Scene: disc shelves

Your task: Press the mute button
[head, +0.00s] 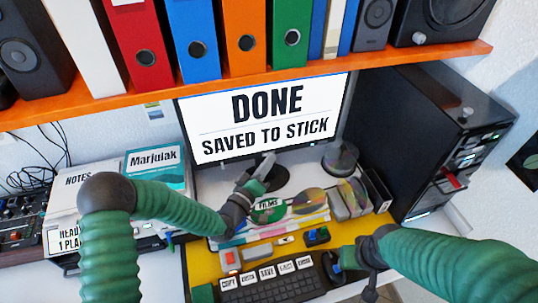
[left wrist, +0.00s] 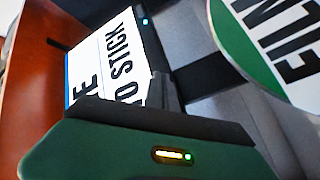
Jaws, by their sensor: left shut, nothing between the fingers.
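I can read no mute label in either view. My left gripper (head: 268,160) is shut and empty, raised in front of the monitor's lower edge, apart from both boxes. Its dark fingers (left wrist: 163,90) show in the left wrist view. My right gripper (head: 371,288) points down right of the keyboard; whether it is open is unclear.
The monitor (head: 265,112) reads "DONE SAVED TO STICK". Discs and cases, including a green "FILMS" disc (head: 268,211), lie below it. A keyboard (head: 268,287) with labelled keys is in front. A black computer tower (head: 410,130) stands right. An orange shelf (head: 240,84) hangs above.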

